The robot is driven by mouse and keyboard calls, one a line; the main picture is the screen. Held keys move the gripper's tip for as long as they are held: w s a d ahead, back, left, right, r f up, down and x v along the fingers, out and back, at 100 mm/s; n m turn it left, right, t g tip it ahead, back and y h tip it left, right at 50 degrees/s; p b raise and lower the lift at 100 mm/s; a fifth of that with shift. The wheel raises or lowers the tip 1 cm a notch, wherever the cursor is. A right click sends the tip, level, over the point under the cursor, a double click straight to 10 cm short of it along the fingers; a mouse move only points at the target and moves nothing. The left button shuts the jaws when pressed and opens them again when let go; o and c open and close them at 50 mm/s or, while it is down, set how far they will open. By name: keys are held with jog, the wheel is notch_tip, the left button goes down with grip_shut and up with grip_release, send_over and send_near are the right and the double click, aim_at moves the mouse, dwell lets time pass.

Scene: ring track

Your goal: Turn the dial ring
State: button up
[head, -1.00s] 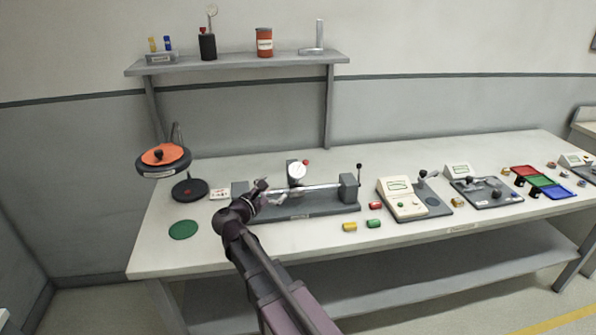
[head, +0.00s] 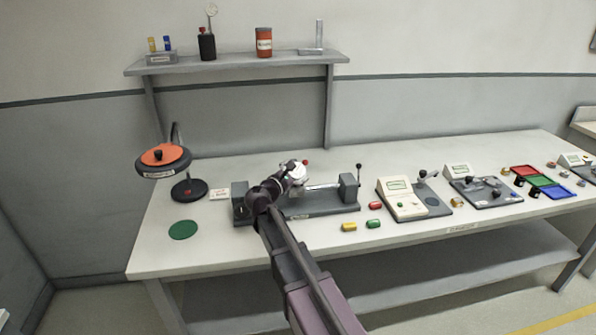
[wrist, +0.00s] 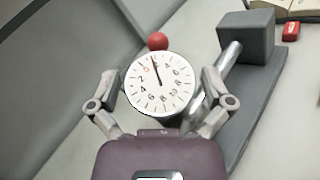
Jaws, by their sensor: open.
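The dial gauge (wrist: 160,84) has a round white face with black numbers, a dark needle pointing near the top and a red ball (wrist: 158,41) on its upper edge. In the head view the dial (head: 298,172) is partly hidden behind my gripper (head: 294,172). In the wrist view my open gripper (wrist: 160,92) has one finger on the left and one on the right of the dial's rim. The fingers are close to the rim; I cannot tell whether they touch it.
The dial stands at a grey bench fixture (head: 325,205) with a metal bar and an end block (wrist: 246,36). Green and yellow pieces (head: 373,223) and a cream instrument (head: 402,199) lie to the right. A round lamp (head: 163,160) stands at left.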

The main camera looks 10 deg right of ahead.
jog(key=c, duration=1)
jog(key=shift+o, duration=0.2)
jog(key=shift+w+r, duration=0.1)
jog(key=shift+w+m+g+h+p, duration=0.1)
jog(key=shift+m+g+h+p, duration=0.2)
jog(key=shift+m+g+p, duration=0.45)
jog(key=shift+r+m+g+p, duration=0.1)
jog(key=shift+m+g+p, duration=0.6)
jog(key=shift+m+g, duration=0.5)
jog(key=shift+m+g+h+p, duration=0.3)
jog(key=shift+m+g+p, duration=0.3)
jog(key=shift+g, duration=0.35)
jog(key=shift+f+m+g, duration=0.2)
jog(key=shift+m+g, duration=0.3)
jog(key=shift+m, duration=0.05)
jog(key=shift+s+d, duration=0.1)
jog(key=shift+s, duration=0.1)
